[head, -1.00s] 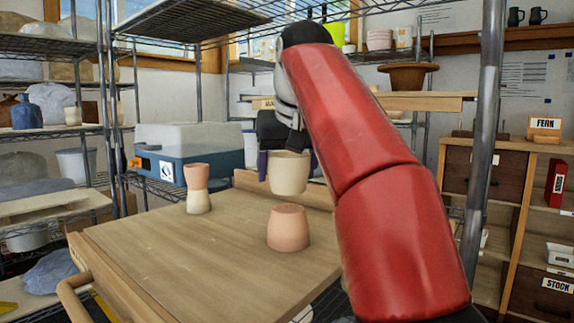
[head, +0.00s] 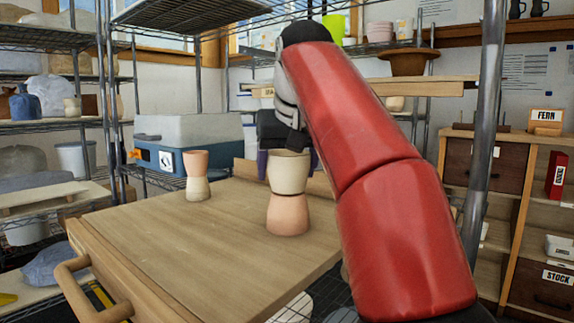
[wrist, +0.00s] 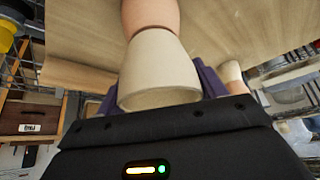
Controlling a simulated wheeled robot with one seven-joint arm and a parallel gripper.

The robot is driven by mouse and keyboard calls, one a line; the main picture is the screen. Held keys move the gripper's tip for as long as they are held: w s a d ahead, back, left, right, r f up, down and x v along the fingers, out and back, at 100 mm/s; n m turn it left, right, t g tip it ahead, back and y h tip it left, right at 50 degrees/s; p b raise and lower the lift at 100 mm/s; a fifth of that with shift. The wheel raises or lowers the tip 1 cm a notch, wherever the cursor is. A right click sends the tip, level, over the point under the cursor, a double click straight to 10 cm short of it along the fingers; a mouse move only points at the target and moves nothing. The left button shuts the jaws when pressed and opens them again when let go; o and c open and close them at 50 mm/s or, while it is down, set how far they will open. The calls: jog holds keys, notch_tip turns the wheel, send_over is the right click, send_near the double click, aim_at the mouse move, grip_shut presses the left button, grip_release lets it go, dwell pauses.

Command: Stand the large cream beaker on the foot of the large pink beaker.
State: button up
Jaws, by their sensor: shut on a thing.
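The large pink beaker (head: 287,215) stands upside down on the wooden board, its foot facing up. The large cream beaker (head: 289,172) is upright directly above it, and its base appears to meet the pink foot. In the wrist view the cream beaker (wrist: 160,72) lines up end to end with the pink beaker (wrist: 151,14), with no clear gap. My gripper (head: 283,158) is shut on the cream beaker near its rim, with purple fingers at its sides. The far finger is partly hidden by the beaker and my arm.
A smaller stack, a pink beaker (head: 195,163) upright on an upturned cream one (head: 197,188), stands to the left on the board (head: 165,240). A blue and white box (head: 185,140) is behind it. The board's left front is clear.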

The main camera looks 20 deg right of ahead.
jog(key=shift+f, duration=0.25)
jog(key=o, duration=1.1)
